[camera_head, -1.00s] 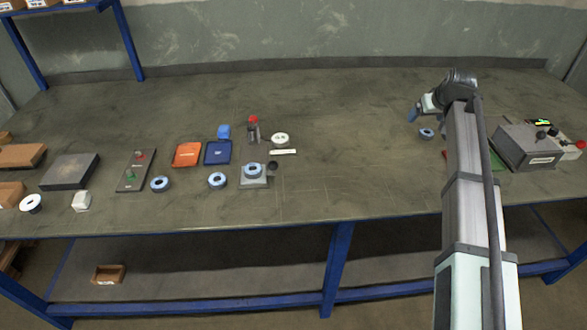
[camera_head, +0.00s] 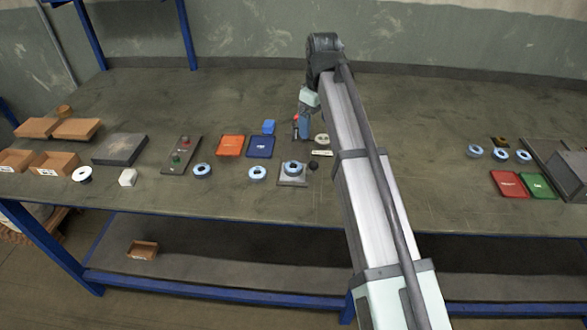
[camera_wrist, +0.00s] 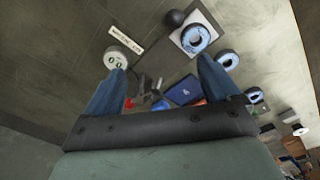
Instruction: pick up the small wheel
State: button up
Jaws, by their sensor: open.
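Several ring-shaped discs lie on the bench, and I cannot tell for certain which is the small wheel. A pale cream wheel (camera_head: 322,139) lies behind a white label strip; in the wrist view it (camera_wrist: 118,58) is near my left fingertip. A blue-and-white disc (camera_head: 292,168) sits on a grey plate, also in the wrist view (camera_wrist: 196,38). Other blue-and-white discs lie at the front (camera_head: 257,173), further left (camera_head: 202,170) and at the right (camera_head: 475,152). A white wheel (camera_head: 82,174) lies far left. My gripper (camera_wrist: 162,68) is open and empty, above the bench.
A red-topped device (camera_wrist: 152,98) stands below my fingers, partly hidden. Orange (camera_head: 231,146) and blue (camera_head: 260,147) pads lie left of my gripper. Cardboard boxes (camera_head: 55,163) stand far left.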

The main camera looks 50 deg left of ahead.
jog(key=r+n, duration=0.1)
send_over(293, 162)
jog(key=d, duration=0.1)
jog(key=s, duration=0.1)
jog(key=shift+n+h, duration=0.3)
jog(key=shift+h, duration=0.1)
jog(key=f, duration=1.3)
jog(key=shift+d+f, duration=0.25)
jog(key=shift+f, duration=0.1)
jog(key=c, duration=1.2)
jog(key=shift+r, duration=0.1)
